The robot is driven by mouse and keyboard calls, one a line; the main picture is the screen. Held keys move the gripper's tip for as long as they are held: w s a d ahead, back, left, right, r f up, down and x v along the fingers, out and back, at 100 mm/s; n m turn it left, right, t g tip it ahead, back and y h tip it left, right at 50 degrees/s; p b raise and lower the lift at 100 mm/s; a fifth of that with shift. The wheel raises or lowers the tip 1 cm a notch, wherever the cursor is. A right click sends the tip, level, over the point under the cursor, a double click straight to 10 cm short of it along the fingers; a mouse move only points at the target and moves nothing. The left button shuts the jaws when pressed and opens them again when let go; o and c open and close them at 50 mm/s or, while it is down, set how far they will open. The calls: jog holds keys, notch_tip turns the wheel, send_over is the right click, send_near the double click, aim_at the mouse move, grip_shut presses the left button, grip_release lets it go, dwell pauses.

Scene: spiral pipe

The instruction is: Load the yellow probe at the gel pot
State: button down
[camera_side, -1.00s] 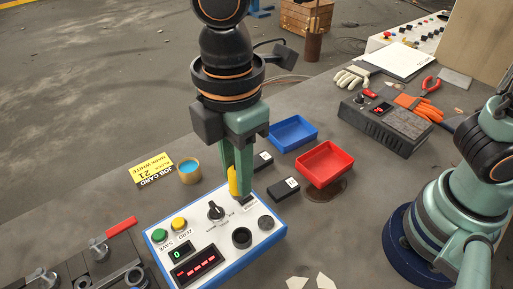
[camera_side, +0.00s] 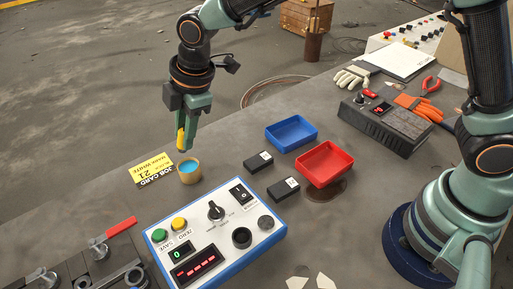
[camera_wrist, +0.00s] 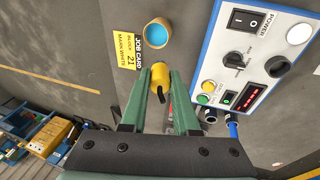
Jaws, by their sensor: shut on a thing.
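My gripper (camera_side: 187,140) is shut on the yellow probe (camera_side: 180,139) and holds it in the air, just above the gel pot and a little to its left in the side view. In the wrist view the probe (camera_wrist: 160,76) sits between the two green fingers (camera_wrist: 161,95), its dark end toward me. The gel pot (camera_side: 189,177) is a tan round cup with blue gel inside, standing on the table. In the wrist view the pot (camera_wrist: 158,33) lies beyond the probe. The probe looks apart from the gel.
A yellow job card (camera_side: 153,175) lies left of the pot. The blue-edged control box (camera_side: 215,233) with buttons and a red display stands in front. Two black blocks (camera_side: 258,162), a blue tray (camera_side: 291,133) and a red tray (camera_side: 325,164) are to the right.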

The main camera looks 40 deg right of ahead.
jog(key=shift+t, duration=0.3)
jog(key=shift+w+d+f, duration=0.2)
jog(key=shift+w+f, duration=0.3)
jog(key=shift+f, duration=0.85)
jog(key=shift+w+d+f, duration=0.25)
jog(key=shift+w+f, duration=0.3)
jog(key=shift+f, duration=0.85)
jog(key=shift+w+d+f, duration=0.2)
jog(key=shift+w+f, duration=0.3)
jog(key=shift+f, duration=0.85)
jog(key=shift+f, duration=0.6)
notch_tip(320, 180, up, 7)
